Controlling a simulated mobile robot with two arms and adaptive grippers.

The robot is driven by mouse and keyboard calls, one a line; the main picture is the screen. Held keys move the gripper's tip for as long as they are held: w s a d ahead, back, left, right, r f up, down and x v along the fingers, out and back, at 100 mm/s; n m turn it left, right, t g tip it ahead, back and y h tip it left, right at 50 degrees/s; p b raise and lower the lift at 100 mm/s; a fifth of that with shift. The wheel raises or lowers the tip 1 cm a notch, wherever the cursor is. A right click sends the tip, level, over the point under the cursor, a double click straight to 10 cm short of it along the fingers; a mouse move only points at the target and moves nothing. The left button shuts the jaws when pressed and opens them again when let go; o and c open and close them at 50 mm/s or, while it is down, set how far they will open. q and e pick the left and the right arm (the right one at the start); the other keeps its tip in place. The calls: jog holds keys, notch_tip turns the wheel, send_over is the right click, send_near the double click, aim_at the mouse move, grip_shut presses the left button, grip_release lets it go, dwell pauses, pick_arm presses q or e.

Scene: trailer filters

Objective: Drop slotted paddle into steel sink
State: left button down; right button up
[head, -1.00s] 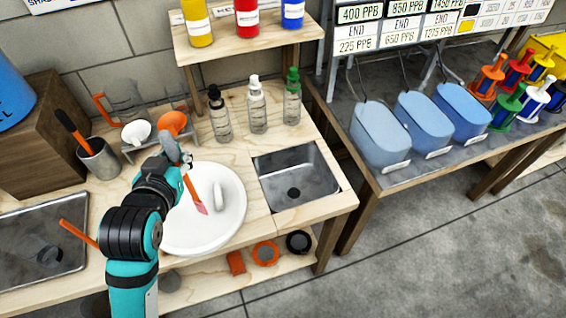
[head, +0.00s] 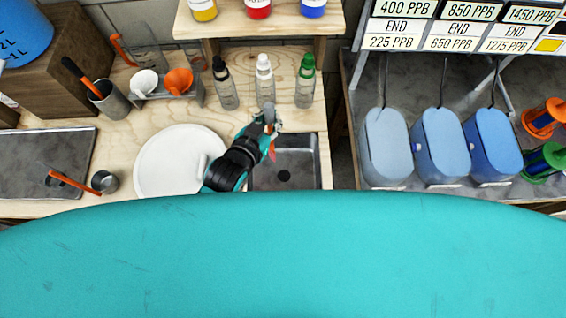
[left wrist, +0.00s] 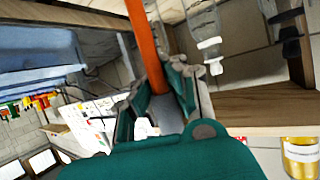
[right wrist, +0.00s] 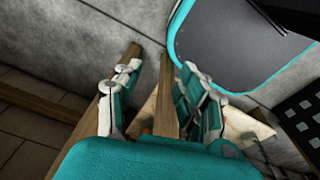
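The steel sink (head: 303,172) is set in the bench top, with a dark drain near its middle. My left gripper (head: 268,122) is over the sink's back left part. It is shut on the slotted paddle (head: 272,151), whose orange part hangs below the fingers toward the sink. In the left wrist view the paddle's orange handle (left wrist: 146,48) runs between the fingers (left wrist: 165,98). The paddle's slots cannot be made out. My right gripper (right wrist: 163,98) shows only in the right wrist view, open and empty.
A round white plate (head: 165,160) lies left of the sink. Three capped bottles (head: 265,82) stand close behind it, below a wooden shelf (head: 225,24). Blue bins (head: 438,145) stand on the right bench. My teal body hides the front.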

pick_arm(q)
notch_tip(320, 180, down, 8)
jog(key=s+d+h+b, duration=0.1)
jog(key=s+b, duration=0.1)
jog(key=b, duration=0.4)
jog(key=shift+d+m, duration=0.3)
jog(key=shift+d, duration=0.1)
pick_arm(e)
jog(key=f, duration=0.1)
jog(key=s+f, duration=0.1)
jog(key=f, duration=0.3)
jog(key=shift+s+a+f, duration=0.25)
jog(key=shift+s+a, duration=0.1)
pick_arm(q)
jog(key=c, duration=2)
grip_release()
jog(key=shift+s, duration=0.1)
pick_arm(e)
jog(key=shift+s+d, duration=0.1)
jog(key=shift+d, duration=0.05)
pick_arm(q)
jog(key=o, duration=0.6)
pick_arm(e)
jog(key=shift+s, duration=0.25)
pick_arm(q)
jog(key=shift+o, duration=0.2)
jog(key=v, duration=1.2)
pick_arm(e)
jog(key=shift+w, duration=0.1)
